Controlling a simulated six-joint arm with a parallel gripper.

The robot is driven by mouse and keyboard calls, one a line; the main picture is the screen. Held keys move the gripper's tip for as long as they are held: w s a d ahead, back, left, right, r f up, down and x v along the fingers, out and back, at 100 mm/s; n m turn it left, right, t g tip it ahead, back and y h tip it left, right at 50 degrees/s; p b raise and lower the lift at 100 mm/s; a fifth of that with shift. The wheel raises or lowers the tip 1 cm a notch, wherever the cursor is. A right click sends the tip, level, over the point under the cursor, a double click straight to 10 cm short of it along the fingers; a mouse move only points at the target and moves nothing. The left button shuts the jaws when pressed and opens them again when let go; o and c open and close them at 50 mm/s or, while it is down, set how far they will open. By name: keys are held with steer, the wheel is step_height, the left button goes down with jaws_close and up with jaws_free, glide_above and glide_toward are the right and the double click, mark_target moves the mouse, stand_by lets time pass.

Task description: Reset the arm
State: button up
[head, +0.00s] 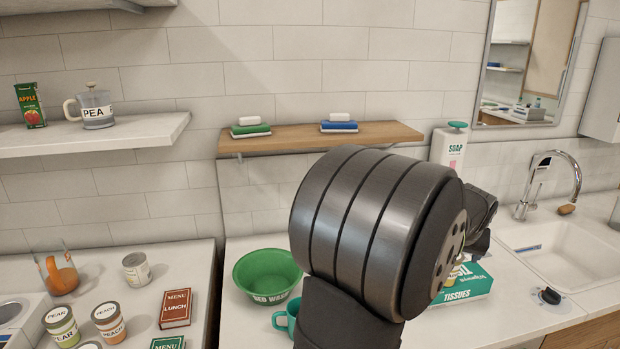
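My arm fills the middle of the head view, with a large dark grey joint in front of the counter. A dark part of my arm that may belong to my gripper (480,215) shows to the right of this joint, above the tissue box. The fingertips are hidden, so I cannot see whether they are open, shut or holding something. The task names no other object.
A green basin (267,277), a teal mug (283,320) and a tissue box (462,285) stand close around my arm. A wooden shelf (300,137) with two soap dishes is behind. A soap bottle (449,148) stands near the sink (570,262). Cans and menus are left.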

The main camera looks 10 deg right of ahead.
steer(key=x, duration=0.9)
steer(key=shift+d+f, duration=0.1)
steer(key=shift+f, duration=0.2)
steer(key=shift+w+d+r, duration=0.1)
steer(key=shift+r, duration=1.4)
steer(key=shift+f, duration=0.3)
steer(key=shift+s+a+f, duration=0.15)
steer(key=shift+f, duration=0.25)
steer(key=shift+s+a+f, duration=0.1)
steer(key=shift+f, duration=0.35)
steer(key=v, duration=1)
steer(key=shift+r, duration=0.2)
